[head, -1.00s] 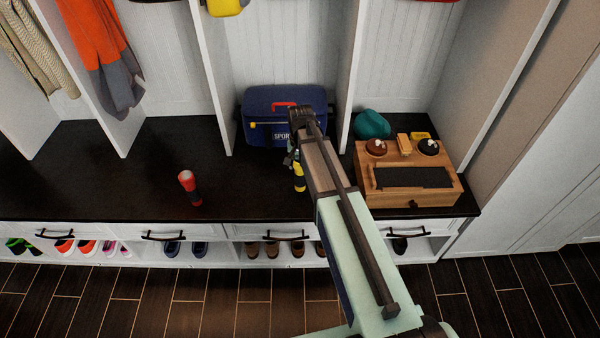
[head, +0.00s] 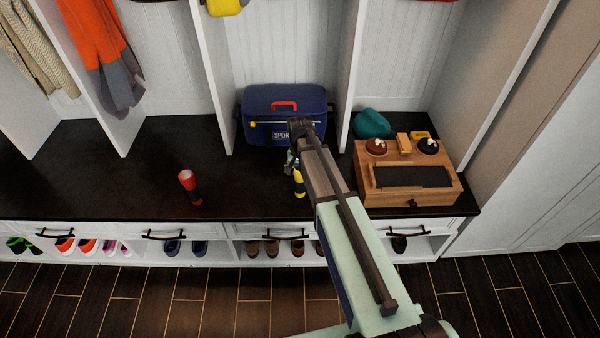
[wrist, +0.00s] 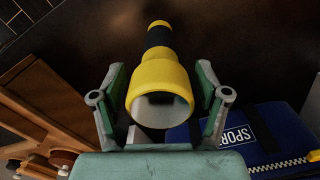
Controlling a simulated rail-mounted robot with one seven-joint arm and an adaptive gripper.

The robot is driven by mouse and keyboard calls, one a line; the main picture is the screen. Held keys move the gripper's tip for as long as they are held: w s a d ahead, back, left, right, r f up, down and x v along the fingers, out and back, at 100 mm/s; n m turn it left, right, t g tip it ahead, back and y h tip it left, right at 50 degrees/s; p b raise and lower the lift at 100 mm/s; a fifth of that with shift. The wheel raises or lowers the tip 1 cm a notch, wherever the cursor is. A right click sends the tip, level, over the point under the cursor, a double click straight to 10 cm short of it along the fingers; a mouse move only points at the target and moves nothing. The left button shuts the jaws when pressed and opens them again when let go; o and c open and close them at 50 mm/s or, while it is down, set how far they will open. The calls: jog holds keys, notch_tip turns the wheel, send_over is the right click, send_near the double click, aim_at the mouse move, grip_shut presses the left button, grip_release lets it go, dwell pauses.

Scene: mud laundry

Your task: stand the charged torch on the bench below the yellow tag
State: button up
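A yellow torch with a dark band (head: 299,186) is upright on the dark bench (head: 120,170), in front of the blue bag; its wide lens end faces the camera in the wrist view (wrist: 160,85). My gripper (wrist: 161,85) is above it with one finger on each side of its head. The fingers look spread, with narrow gaps beside the torch. A red torch with a black body (head: 189,186) stands apart to the left. I cannot tell from the pictures which torch is charged. A yellow item (head: 225,6) is cut off at the top edge; I cannot tell whether it is the tag.
A blue sports bag (head: 285,105) stands behind my gripper. A wooden box (head: 440,187) with small items on top is at the right, with a teal item (head: 371,124) behind it. White dividers split the bench back. The bench between the red torch and left divider is clear.

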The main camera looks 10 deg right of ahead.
notch_tip(320, 180, up, 12)
jog(key=shift+r+b, duration=0.2)
jog(key=shift+b, duration=0.35)
dwell(0.3)
jog(key=s+f+n+g, duration=0.2)
jog(key=s+f, duration=0.9)
jog(key=s, duration=0.5)
jog(key=s+f+n+g, duration=0.2)
jog(key=s+f, duration=1)
jog(key=s, duration=0.5)
jog(key=s+f+n+g, duration=0.2)
jog(key=s+f, duration=1)
jog(key=s, duration=0.4)
jog(key=shift+s+f+n+g, duration=0.25)
jog(key=shift+s+n+g, duration=0.05)
jog(key=shift+s+g, duration=0.1)
